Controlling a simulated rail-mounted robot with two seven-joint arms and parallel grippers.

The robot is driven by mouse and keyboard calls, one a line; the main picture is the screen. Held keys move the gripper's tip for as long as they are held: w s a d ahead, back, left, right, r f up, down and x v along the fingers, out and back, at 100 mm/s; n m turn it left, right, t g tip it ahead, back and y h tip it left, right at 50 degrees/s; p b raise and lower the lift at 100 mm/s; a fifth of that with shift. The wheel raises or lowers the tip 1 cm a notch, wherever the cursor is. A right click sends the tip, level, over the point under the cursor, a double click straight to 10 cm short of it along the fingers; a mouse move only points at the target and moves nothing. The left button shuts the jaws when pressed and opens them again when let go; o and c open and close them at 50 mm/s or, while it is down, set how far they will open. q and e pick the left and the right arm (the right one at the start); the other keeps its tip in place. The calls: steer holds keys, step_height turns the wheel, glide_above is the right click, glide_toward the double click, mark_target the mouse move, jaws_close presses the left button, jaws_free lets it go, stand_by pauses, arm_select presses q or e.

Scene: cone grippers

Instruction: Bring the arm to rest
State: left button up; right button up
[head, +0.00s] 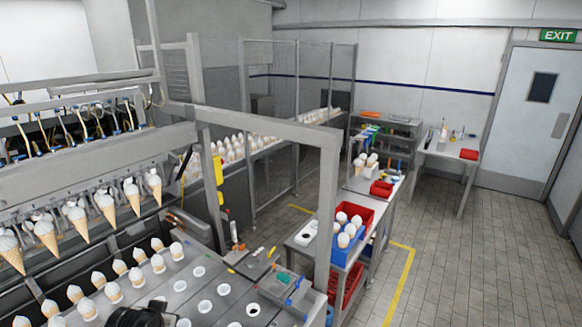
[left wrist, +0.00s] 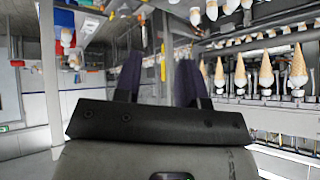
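My left gripper (left wrist: 159,72) shows in the left wrist view with its two dark finger pads apart and nothing visible between them. Behind it, that view shows the machine and hanging cones upside down. In the head view only a dark rounded piece, apparently part of my arm, shows at the bottom edge, in front of the conveyor plate (head: 200,292). My right gripper is in neither view. A row of filled cones (head: 105,207) hangs tips down from the machine's cone grippers at the left.
The plate carries rows of cones (head: 114,292) and, to their right, several empty holes. A grey frame post (head: 327,210) stands at its right. Beyond it, a bench holds a blue crate (head: 345,238) and a red crate (head: 366,212) with white-topped items. The tiled floor (head: 470,260) at right is clear.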

arm_select(q)
steer(key=s+d+f, duration=0.2)
steer(key=s+d, duration=0.1)
steer(key=s, duration=0.5)
steer(key=s+d+f+m+h, duration=0.1)
steer(key=s+d+f, duration=0.1)
steer(key=s, duration=0.6)
steer(key=s+d+f, duration=0.1)
steer(key=s+d, duration=0.2)
steer(key=s, duration=0.6)
steer(key=s+f+g+p, duration=0.1)
steer(key=s+f+g, duration=0.3)
steer(key=s+f, duration=0.6)
steer(key=s, duration=0.4)
steer(key=shift+d+f+h, duration=0.25)
steer(key=shift+d+h, duration=0.05)
steer(key=shift+d, duration=0.05)
